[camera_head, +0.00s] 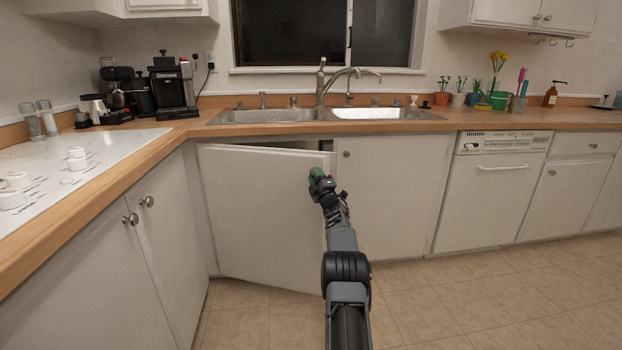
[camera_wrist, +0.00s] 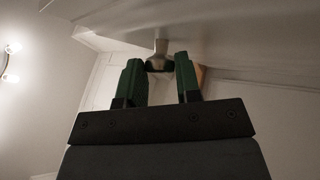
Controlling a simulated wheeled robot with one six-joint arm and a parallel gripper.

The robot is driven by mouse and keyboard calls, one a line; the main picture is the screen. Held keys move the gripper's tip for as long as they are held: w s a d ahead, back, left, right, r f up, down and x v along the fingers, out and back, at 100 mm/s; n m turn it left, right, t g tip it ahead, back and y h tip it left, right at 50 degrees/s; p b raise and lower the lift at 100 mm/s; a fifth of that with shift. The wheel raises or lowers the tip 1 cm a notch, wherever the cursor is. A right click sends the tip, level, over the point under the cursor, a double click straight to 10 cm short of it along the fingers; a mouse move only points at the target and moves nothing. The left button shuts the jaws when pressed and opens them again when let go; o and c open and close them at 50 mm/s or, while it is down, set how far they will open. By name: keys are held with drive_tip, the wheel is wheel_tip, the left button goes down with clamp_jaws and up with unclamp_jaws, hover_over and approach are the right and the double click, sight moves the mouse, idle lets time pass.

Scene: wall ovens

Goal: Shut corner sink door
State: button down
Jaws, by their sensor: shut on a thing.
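The white corner sink door (camera_head: 265,215) stands ajar below the sink in the head view. Its left edge is at the cabinet frame, and its right edge is swung out, with a dark gap along the top. My gripper (camera_head: 318,174), with green fingers, is at the door's upper right corner. In the wrist view, the fingers lie on either side of a metal knob (camera_wrist: 158,56) and are shut on it. In the head view the knob is hidden behind the gripper.
A closed white door with a knob (camera_head: 390,195) is just right of the open one. A dishwasher (camera_head: 487,190) stands farther right. The counter with a cooktop (camera_head: 75,165) and cabinets runs along the left. The tiled floor (camera_head: 450,290) at the right is clear.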

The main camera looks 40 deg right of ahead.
drive_tip(key=shift+w+d+r, duration=0.1)
drive_tip(key=shift+d+r, duration=0.1)
drive_tip(key=shift+r, duration=0.25)
drive_tip(key=c, duration=1)
unclamp_jaws()
drive_tip(key=shift+c, duration=0.2)
drive_tip(key=shift+o, duration=0.9)
drive_tip(key=shift+f, duration=0.15)
drive_tip(key=shift+a+f, duration=0.1)
drive_tip(key=p+v, duration=0.1)
drive_tip(key=v, duration=1.2)
drive_tip(key=shift+s+p, duration=0.3)
drive_tip(key=shift+s, duration=0.05)
